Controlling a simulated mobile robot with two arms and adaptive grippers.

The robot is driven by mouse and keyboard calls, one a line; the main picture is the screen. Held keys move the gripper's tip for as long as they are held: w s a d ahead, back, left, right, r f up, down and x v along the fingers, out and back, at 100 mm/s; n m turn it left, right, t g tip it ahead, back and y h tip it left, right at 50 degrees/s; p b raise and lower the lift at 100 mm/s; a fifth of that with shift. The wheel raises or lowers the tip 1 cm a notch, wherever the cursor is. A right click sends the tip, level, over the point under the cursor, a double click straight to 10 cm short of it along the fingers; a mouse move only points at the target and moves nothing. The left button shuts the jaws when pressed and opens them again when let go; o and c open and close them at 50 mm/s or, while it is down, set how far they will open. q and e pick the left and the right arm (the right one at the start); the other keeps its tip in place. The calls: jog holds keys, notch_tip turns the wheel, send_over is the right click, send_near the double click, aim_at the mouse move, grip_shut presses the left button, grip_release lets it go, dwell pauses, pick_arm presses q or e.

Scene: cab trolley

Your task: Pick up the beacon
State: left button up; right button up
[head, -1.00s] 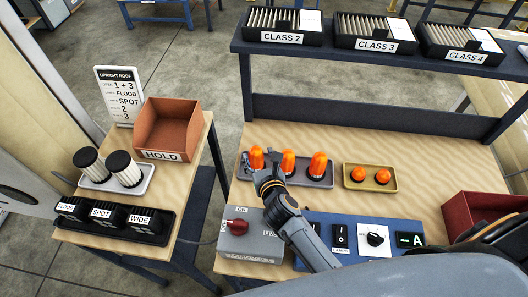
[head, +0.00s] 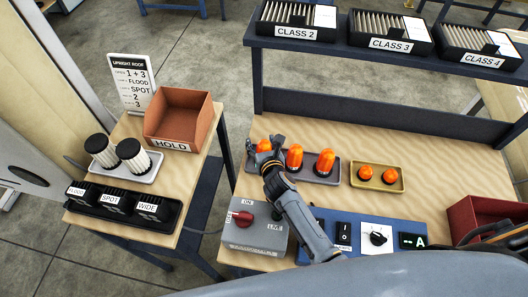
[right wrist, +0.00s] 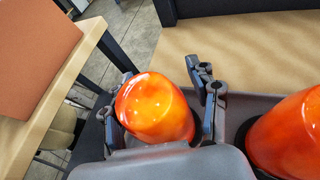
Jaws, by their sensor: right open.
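Three tall orange beacons with dark bases stand in a row on a dark grey tray (head: 325,178) on the wooden table. The leftmost beacon (head: 264,145) is partly hidden by my right gripper (head: 265,148). In the right wrist view that orange beacon (right wrist: 157,108) lies between the two open fingers of the right gripper (right wrist: 160,106), one finger on each side. I cannot tell if they touch it. The middle beacon (head: 294,158) is close on the right, and it also shows in the right wrist view (right wrist: 288,140). The third beacon (head: 325,162) stands beyond it. My left gripper is not in view.
A yellow tray (head: 354,183) with two short orange domes is to the right. A grey switch box (head: 262,240) and a blue control panel (head: 322,225) are in front. A brown HOLD bin (head: 178,118) stands on the left side table. CLASS boxes line the raised shelf (head: 380,55).

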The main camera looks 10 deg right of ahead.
aim_at(264, 145)
grip_shut()
jog(key=shift+r, duration=0.15)
dwell(0.5)
jog(key=shift+r, duration=0.45)
notch_tip(264, 145, up, 2)
jog(key=shift+s+r, duration=0.15)
jog(key=shift+r, duration=0.1)
jog(key=s+r, duration=0.4)
jog(key=shift+r, duration=0.3)
jog(key=b+v, duration=0.2)
jog(key=v, duration=0.9)
jog(key=shift+w+a+r, duration=0.15)
jog(key=shift+a+r, duration=0.15)
jog(key=shift+a, duration=0.05)
